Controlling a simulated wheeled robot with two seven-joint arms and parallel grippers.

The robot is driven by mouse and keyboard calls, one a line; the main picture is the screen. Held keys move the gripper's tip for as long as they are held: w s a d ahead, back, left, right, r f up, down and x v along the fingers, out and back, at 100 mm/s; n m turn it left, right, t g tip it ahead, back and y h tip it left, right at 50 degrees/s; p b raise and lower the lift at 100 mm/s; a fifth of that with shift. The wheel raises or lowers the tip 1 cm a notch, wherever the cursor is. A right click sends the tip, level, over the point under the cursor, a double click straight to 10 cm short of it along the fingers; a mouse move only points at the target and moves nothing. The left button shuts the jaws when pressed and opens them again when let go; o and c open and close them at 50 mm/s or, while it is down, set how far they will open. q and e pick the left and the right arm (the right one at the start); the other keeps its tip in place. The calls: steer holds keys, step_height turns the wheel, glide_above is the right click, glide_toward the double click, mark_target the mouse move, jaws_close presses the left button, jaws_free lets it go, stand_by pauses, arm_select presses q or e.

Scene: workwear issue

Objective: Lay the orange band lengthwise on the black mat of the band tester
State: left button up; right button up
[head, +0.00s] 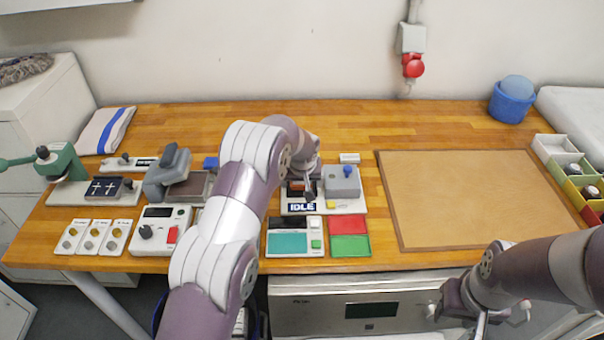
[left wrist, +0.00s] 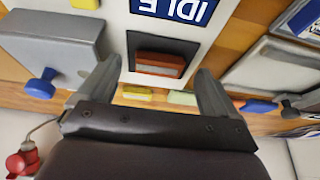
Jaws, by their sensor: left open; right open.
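The band tester (head: 325,208) stands mid-table, with an IDLE display (left wrist: 172,8) and a grey block with a blue knob (left wrist: 42,83). The orange band (left wrist: 160,64) lies in the dark recess with the black mat (left wrist: 163,42), its long side appearing to run along the mat's longer side. My left gripper (head: 309,192) is over the tester; in the left wrist view its open fingers (left wrist: 158,72) stand on either side of the band, seemingly not touching it. In the head view my arm partly hides this. My right gripper (head: 478,312) is open and empty at the table's front edge.
A brown board (head: 470,195) lies empty at right. Other devices crowd the left, including a dial box (head: 152,238). Coloured bins (head: 553,147) line the right edge.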

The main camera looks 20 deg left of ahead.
arm_select(q)
steer(key=b+v, duration=0.2)
steer(key=v, duration=0.9)
steer(key=s+f+m+g+h, duration=0.1)
steer(key=s+m+g, duration=0.1)
steer(key=s, duration=2.8)
steer(key=shift+s+a+f+m+g, duration=0.4)
steer(key=shift+a+m, duration=0.05)
steer(key=shift+m, duration=0.25)
steer(key=shift+s, duration=0.1)
